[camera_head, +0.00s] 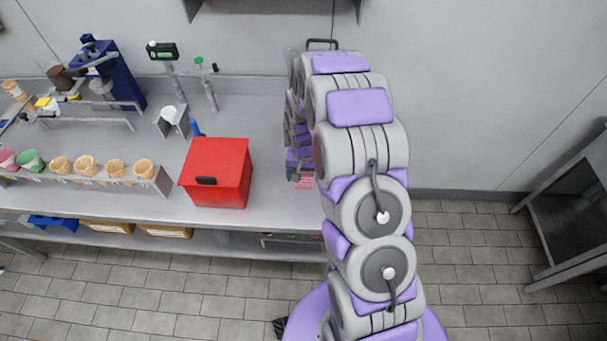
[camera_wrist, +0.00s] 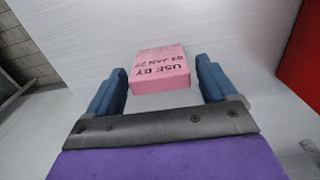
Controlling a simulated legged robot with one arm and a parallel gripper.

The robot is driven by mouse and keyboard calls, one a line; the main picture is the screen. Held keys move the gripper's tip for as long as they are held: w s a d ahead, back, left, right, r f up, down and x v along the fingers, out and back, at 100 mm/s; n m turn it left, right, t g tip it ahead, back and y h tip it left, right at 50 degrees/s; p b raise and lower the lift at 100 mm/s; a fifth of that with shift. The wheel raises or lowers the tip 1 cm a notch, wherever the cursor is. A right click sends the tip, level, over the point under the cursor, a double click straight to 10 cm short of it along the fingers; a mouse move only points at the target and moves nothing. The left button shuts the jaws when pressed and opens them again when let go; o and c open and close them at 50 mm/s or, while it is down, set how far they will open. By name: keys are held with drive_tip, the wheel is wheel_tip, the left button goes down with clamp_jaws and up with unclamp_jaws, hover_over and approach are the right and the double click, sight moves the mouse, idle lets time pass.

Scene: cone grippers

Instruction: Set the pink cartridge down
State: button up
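The pink cartridge (camera_wrist: 160,68) lies on the grey-white counter in the wrist view, with "USE BY" print on its upper face. My gripper (camera_wrist: 163,78) has its blue fingers on either side of it. A narrow strip of counter shows between the cartridge and the right finger, and the left finger is very close to its side. The fingers look open. In the head view a small pink patch of the cartridge (camera_head: 304,184) shows below my gripper, near the counter's front edge; my arm hides most of the gripper.
A red box (camera_head: 217,172) stands on the counter (camera_head: 262,215) left of my gripper; its red side (camera_wrist: 302,65) shows at right in the wrist view. Several cones (camera_head: 86,166) sit in a rack farther left. A dark-topped table (camera_head: 572,180) stands at far right.

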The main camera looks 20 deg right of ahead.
sight(303, 174)
drive_tip(key=shift+o, duration=0.4)
drive_tip(key=shift+r, duration=0.55)
drive_tip(key=s+a+r+n+p, duration=0.1)
drive_tip(key=s+r, duration=0.2)
drive_tip(key=r, duration=0.6)
drive_tip(key=s+a+r, duration=0.1)
drive_tip(key=s+r, duration=0.2)
drive_tip(key=r, duration=0.6)
drive_tip(key=s+a+r+n, duration=0.1)
drive_tip(key=s+r, duration=0.2)
drive_tip(key=s, duration=0.6)
drive_tip(key=s+a+r+n+g, duration=0.1)
drive_tip(key=s+r, duration=0.3)
drive_tip(key=s, duration=0.6)
drive_tip(key=s+r+n, duration=0.1)
drive_tip(key=s+r, duration=0.2)
drive_tip(key=s, duration=0.7)
drive_tip(key=shift+a+r+g, duration=0.35)
drive_tip(key=shift+a+g, duration=0.05)
